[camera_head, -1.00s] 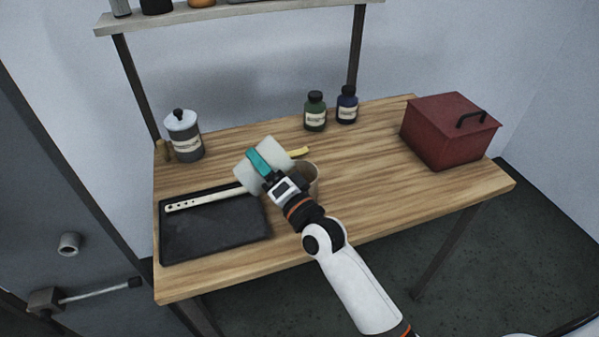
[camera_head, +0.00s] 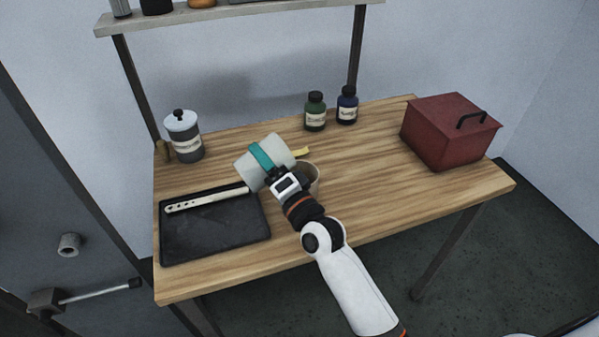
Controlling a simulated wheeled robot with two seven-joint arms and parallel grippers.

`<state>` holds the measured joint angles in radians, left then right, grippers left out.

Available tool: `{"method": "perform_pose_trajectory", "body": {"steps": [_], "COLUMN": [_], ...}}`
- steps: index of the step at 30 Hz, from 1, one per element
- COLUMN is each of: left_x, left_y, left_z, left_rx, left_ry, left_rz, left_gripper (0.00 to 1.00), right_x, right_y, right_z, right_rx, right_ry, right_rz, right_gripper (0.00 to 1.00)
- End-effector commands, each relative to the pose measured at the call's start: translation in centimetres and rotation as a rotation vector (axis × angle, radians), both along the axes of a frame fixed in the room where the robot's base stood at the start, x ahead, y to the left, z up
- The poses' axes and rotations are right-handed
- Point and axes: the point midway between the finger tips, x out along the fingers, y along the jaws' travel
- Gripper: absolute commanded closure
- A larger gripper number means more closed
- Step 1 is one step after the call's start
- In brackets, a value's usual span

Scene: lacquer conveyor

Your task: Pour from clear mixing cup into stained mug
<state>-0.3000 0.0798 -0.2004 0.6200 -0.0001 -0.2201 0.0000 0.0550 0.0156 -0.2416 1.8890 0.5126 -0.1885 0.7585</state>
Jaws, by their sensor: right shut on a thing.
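The clear mixing cup (camera_head: 248,171), whitish and see-through with a teal band, is held in my right gripper (camera_head: 268,165). The cup is tipped well over on its side above the table. My right gripper is shut on it. The stained mug (camera_head: 315,178), pale with a brownish inside, stands on the table just right of my gripper, partly hidden behind the wrist. A small yellow piece (camera_head: 302,152) shows at the cup's right end, above the mug. I cannot see any liquid flowing. My left gripper is not in view.
A black tray (camera_head: 215,232) with a pale perforated stick (camera_head: 205,200) lies at front left. A labelled canister (camera_head: 184,136) stands at back left. A red box (camera_head: 448,133) is at right. Table between mug and box is clear.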

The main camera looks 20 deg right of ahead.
Motion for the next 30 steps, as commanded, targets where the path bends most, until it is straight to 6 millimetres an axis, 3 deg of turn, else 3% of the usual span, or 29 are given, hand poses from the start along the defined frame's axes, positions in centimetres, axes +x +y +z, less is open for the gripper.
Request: {"method": "perform_pose_trajectory", "body": {"steps": [30], "left_x": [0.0], "left_y": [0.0], "left_z": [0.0], "left_rx": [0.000], "left_ry": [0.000], "left_rz": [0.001], "left_gripper": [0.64], "right_x": [0.4], "right_y": [-1.4], "right_z": [0.8], "right_rx": [0.123], "right_ry": [0.034], "right_rz": [-0.001], "right_gripper": [0.53]}}
